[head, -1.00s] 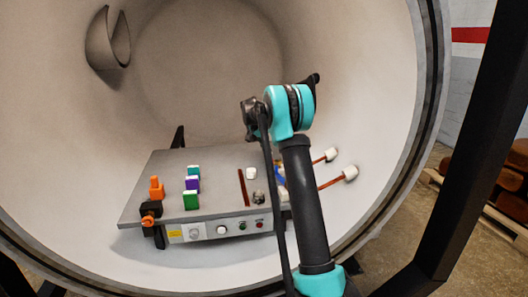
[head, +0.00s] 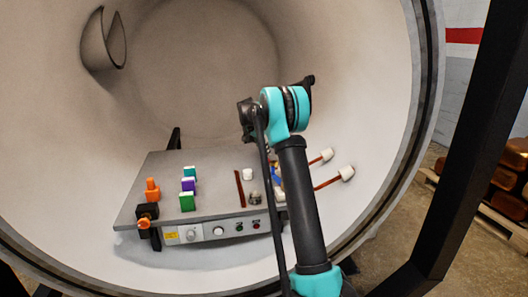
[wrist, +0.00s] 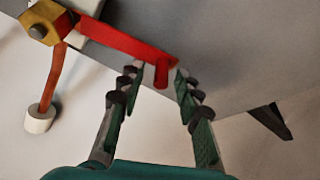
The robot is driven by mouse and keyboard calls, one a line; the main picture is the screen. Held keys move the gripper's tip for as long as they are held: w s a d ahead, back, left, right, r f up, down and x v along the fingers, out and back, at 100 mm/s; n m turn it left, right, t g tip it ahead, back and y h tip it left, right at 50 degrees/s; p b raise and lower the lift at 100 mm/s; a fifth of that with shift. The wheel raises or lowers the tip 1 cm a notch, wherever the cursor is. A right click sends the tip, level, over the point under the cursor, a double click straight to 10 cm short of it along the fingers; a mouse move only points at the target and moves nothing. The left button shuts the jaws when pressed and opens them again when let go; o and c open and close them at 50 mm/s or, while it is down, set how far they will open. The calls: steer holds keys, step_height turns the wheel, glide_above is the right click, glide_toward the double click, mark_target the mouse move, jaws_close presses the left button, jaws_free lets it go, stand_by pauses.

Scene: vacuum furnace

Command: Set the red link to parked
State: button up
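In the wrist view the red link (wrist: 115,38) is a flat red bar. It runs from a yellow hex nut (wrist: 48,22) at the upper left to an end with a short upright red peg (wrist: 161,74). My gripper (wrist: 159,82) is open, with its two dark ribbed fingers on either side of the peg. A small gap shows between each finger and the peg; whether either touches it is hard to tell. In the head view my arm covers the gripper and that part of the unit, and I cannot clearly make out the red link there.
A grey control box (head: 215,212) sits inside the round chamber (head: 385,120). It carries green (head: 187,202), purple (head: 189,185) and orange (head: 152,190) parts. Rods with white ends (head: 346,173) stick out at its right. In the wrist view one white-ended rod (wrist: 40,118) hangs at the left.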

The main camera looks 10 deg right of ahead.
steer(key=shift+r, duration=0.15)
steer(key=v, duration=1.1)
steer(key=shift+r, duration=0.35)
steer(key=shift+s+a, duration=0.15)
steer(key=s+f+n+t+y, duration=0.1)
steer(key=s+f+n, duration=0.2)
steer(key=s, duration=0.7)
steer(key=s+f+n+t+y, duration=0.1)
steer(key=s+f+n, duration=0.3)
steer(key=s, duration=0.7)
steer(key=s+a+f+n+t+y, duration=0.1)
steer(key=s+f+n+t, duration=0.1)
steer(key=s, duration=0.8)
steer(key=shift+s+a+f+n, duration=0.1)
steer(key=shift+s+f+n, duration=0.1)
steer(key=shift+f+n, duration=0.7)
steer(key=s+f+n+g, duration=0.1)
steer(key=s+f, duration=0.4)
steer(key=s, duration=0.5)
steer(key=s+f+y, duration=0.1)
steer(key=s+f, duration=0.5)
steer(key=s, duration=0.3)
steer(key=shift+s+a+n+g, duration=0.3)
steer(key=shift+s+n+g, duration=0.1)
